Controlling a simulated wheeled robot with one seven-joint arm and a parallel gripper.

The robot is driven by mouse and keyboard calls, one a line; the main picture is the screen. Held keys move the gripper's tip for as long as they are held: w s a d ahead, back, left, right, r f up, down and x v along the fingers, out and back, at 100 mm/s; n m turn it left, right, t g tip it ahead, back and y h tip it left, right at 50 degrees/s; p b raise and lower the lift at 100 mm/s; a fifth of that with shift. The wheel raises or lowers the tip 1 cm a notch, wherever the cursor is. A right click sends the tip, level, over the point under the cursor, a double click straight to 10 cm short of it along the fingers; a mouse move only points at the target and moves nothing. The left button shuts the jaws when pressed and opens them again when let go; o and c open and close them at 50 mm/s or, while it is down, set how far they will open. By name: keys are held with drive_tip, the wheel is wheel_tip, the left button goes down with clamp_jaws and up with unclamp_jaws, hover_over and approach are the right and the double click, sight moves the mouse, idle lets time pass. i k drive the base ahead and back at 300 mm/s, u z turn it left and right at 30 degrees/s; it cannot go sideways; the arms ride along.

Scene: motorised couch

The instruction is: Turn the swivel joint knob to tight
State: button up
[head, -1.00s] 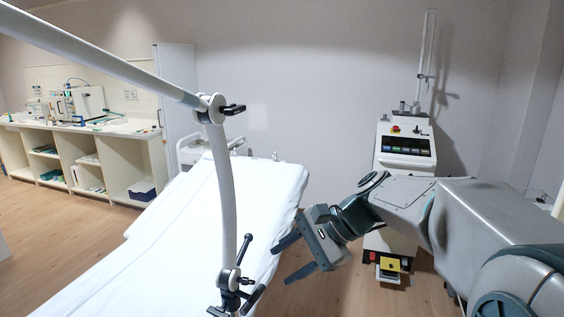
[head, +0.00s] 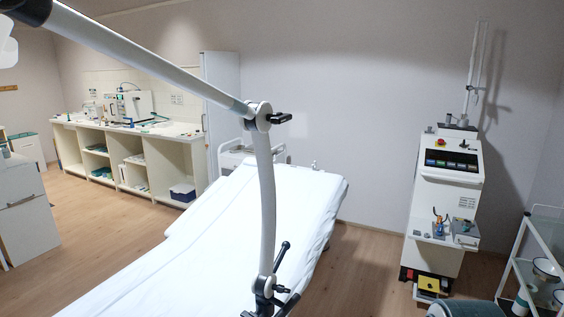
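A jointed white support arm crosses above the couch. Its upper joint (head: 258,117) carries a black knob (head: 281,118) pointing right. Its lower joint (head: 264,285), near the bottom edge, carries a black lever (head: 282,256) pointing up and more black handles to the right. I cannot tell which of these is the swivel joint knob, or whether any is tight. My gripper is not in view; only a grey-green part, probably of my arm, shows at the bottom edge.
The white couch (head: 215,235) lies behind the support arm. A wheeled machine (head: 440,205) stands at the right, with a glass-shelved cart (head: 545,250) at the far right. A counter (head: 150,145) runs along the left wall. Bare floor (head: 365,255) lies between couch and machine.

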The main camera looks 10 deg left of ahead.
sight(280, 289)
drive_tip(key=z, duration=0.5)
drive_tip(key=k, duration=1.15)
drive_tip(key=u, duration=0.45)
drive_tip(key=i, duration=1.4)
drive_tip(key=z, duration=0.4)
